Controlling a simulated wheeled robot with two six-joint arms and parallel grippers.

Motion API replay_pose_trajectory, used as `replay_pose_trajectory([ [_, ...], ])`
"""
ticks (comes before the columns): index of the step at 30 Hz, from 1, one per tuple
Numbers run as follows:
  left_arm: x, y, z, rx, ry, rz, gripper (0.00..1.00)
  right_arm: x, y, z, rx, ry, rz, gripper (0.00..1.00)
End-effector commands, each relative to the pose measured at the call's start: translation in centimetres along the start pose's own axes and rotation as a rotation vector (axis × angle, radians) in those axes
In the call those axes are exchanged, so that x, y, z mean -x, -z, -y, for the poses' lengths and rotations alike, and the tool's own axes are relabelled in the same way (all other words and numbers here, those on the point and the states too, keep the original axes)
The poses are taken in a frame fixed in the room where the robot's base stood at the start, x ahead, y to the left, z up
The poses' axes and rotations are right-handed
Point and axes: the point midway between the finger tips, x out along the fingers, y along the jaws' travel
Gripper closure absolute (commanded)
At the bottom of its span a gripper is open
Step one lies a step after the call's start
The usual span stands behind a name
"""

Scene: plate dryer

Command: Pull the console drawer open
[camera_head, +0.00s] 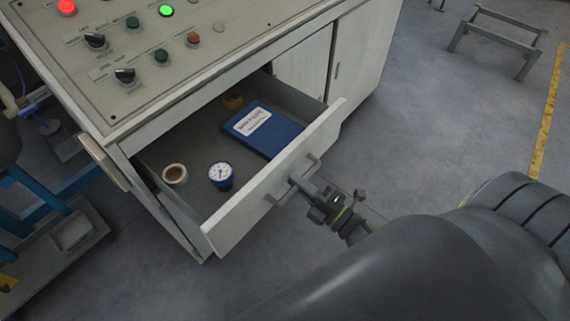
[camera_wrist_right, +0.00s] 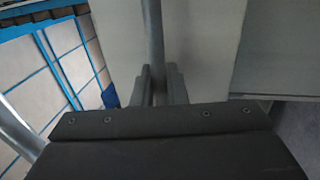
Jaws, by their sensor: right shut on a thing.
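The console drawer (camera_head: 230,215) stands pulled out of the console (camera_head: 150,90), with its inside showing in the head view. A bar handle (camera_head: 313,160) is fixed to the drawer's front face; it also shows in the right wrist view (camera_wrist_right: 153,35). My right gripper (camera_head: 297,181) is at the middle of the handle, shut on it. In the right wrist view its fingers (camera_wrist_right: 160,80) sit on both sides of the bar. My left gripper is in neither view.
In the drawer lie a blue booklet (camera_head: 268,136), a gauge (camera_head: 221,175), a tape roll (camera_head: 175,174) and a yellowish roll (camera_head: 233,101). A blue-framed rack (camera_head: 60,215) stands at left. Floor is clear at right, before a grey stand (camera_head: 495,42).

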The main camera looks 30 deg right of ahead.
Motion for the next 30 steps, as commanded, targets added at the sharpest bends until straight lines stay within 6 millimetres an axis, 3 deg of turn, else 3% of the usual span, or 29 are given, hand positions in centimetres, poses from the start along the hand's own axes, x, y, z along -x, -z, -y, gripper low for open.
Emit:
replay_pose_trajectory([
  [6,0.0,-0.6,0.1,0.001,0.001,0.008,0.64,1.1,0.0,-0.1,0.001,0.002,0.000,1.00],
  [17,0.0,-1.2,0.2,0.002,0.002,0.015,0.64,1.2,0.0,-0.1,0.001,0.002,0.000,1.00],
  [18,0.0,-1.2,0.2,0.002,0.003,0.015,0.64,1.2,0.0,-0.1,0.001,0.002,0.000,0.82],
  [21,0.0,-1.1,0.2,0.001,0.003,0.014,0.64,1.2,0.0,-0.2,0.001,0.001,0.000,0.70],
  [30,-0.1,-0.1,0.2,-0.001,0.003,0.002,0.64,1.1,0.0,-0.2,0.000,0.000,0.000,0.70],
])
